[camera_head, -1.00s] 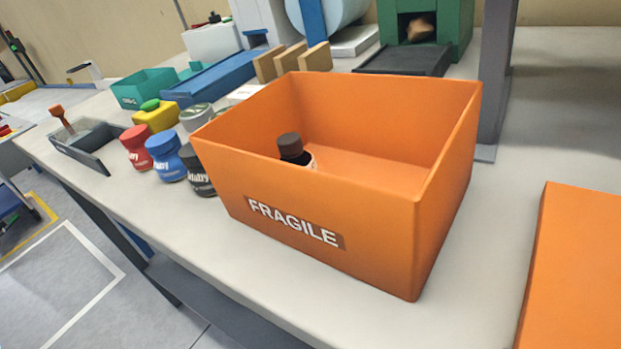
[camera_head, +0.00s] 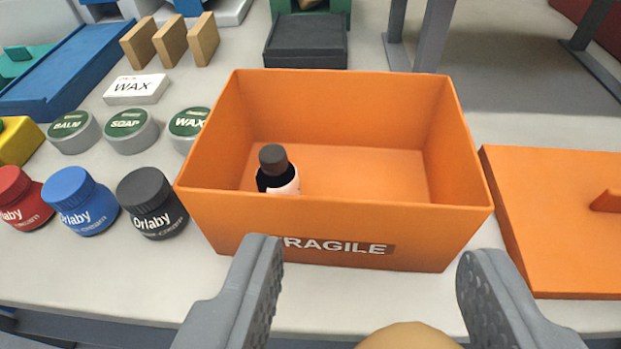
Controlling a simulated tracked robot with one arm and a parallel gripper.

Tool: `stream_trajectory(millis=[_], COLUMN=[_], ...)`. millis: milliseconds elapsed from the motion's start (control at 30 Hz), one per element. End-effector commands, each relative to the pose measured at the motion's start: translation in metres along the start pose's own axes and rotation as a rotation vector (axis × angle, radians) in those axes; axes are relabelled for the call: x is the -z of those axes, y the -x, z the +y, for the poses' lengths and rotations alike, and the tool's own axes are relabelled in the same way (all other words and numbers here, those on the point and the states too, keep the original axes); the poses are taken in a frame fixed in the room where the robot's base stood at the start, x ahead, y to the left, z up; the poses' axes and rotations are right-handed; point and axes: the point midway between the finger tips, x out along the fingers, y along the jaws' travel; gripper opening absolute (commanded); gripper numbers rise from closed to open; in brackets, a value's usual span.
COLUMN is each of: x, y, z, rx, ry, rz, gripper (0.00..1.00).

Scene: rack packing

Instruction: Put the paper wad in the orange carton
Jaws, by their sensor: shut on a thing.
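The orange carton (camera_head: 330,218), marked FRAGILE, stands open on the bench in front of me. A rounded tan thing, which looks like the paper wad (camera_head: 408,337), shows between the fingers at the bottom edge. Most of it is cut off by the frame, so its contact with the fingers is hidden.
An orange lid (camera_head: 560,240) with a handle lies right of the carton. Red, blue and black Orlaby jars (camera_head: 152,204) and several round tins (camera_head: 127,130) stand to the left.

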Motion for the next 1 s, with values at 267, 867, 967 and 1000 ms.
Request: stream_trajectory(millis=[267, 867, 967, 1000], x=[0.010, 0.043, 0.046, 0.047], y=[-0.033, -0.139, -0.146, -0.148], z=[0.007, 0.021, 0.021, 0.021], rx=[-0.010, -0.012, -0.011, -0.011], ry=[-0.008, -0.007, -0.007, -0.006], rz=[0.001, -0.001, 0.000, 0.000], gripper=[0.27, 0.27, 0.27, 0.27])
